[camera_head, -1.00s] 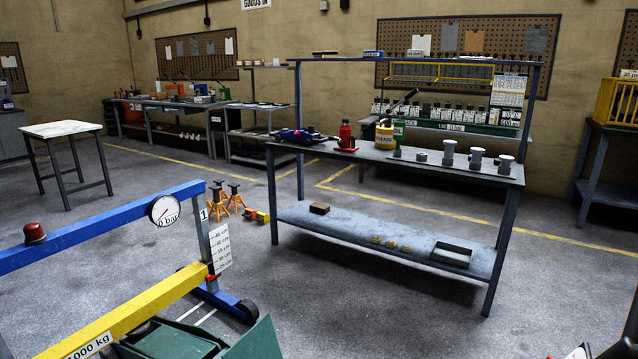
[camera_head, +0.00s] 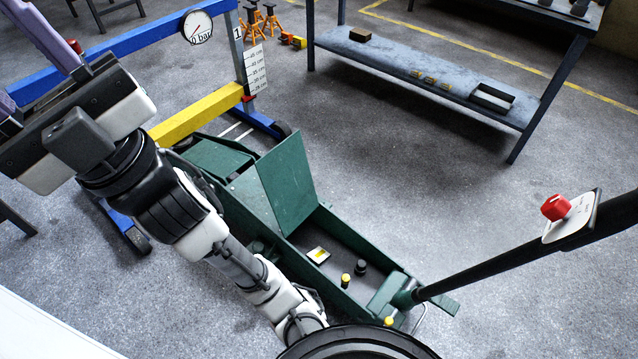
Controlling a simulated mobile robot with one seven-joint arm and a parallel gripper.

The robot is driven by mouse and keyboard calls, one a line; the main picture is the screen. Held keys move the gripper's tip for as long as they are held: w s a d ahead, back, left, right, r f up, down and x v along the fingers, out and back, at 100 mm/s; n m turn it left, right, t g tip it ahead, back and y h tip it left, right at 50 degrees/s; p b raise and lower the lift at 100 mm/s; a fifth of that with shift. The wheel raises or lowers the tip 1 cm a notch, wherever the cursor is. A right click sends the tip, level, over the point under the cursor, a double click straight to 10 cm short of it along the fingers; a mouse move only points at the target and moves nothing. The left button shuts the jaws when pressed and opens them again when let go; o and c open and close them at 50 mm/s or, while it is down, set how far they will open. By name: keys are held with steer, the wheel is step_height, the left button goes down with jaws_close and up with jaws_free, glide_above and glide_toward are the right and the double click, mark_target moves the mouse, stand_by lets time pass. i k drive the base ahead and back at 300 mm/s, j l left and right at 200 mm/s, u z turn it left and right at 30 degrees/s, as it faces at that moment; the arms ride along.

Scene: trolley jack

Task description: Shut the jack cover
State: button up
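The green jack (camera_head: 232,195) sits low on the floor at lower centre. Its cover (camera_head: 288,178), a flat green panel, stands up open and tilted above the jack body. In front of it the compartment (camera_head: 335,252) is exposed, with a label plate (camera_head: 318,255), a black knob (camera_head: 361,266) and a yellow-topped knob (camera_head: 346,281) inside. My gripper (camera_head: 25,70) is at the upper left, far from the cover. Its two purple fingers look spread apart with nothing seen between them; one is partly cut off by the frame edge. My arm hides part of the jack's left side.
A black handle (camera_head: 490,272) with a red knob (camera_head: 555,207) slants up right from the jack. A blue and yellow press frame (camera_head: 205,118) with a gauge stands behind left. A workbench shelf (camera_head: 430,75) is behind right. Floor right of the jack is clear.

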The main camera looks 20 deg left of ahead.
mark_target(284, 173)
steer(key=j+z, duration=0.7)
steer(key=z, duration=0.2)
steer(key=k+j+z, duration=0.15)
steer(key=j, duration=0.15)
steer(key=j+z, duration=0.15)
steer(key=j, duration=0.2)
steer(key=k+j+z, duration=0.15)
steer(key=j, duration=0.15)
steer(key=k+j+z, duration=0.1)
steer(key=j, duration=0.2)
steer(key=k+j, duration=0.15)
steer(key=j, duration=0.15)
steer(key=k+j+z, duration=0.15)
steer(key=j, duration=0.15)
steer(key=k+j, duration=0.2)
steer(key=j, duration=0.2)
steer(key=k+j, duration=0.2)
steer(key=j, duration=0.15)
steer(key=k+j, duration=0.2)
steer(key=j, duration=0.2)
steer(key=k+j, duration=0.2)
steer(key=j, duration=0.15)
steer(key=k+j, duration=0.15)
steer(key=j, duration=0.25)
steer(key=k+j+z, duration=0.1)
steer(key=j, duration=0.25)
steer(key=i+l+u, duration=0.25)
steer(key=k+l, duration=0.05)
steer(key=k, duration=0.05)
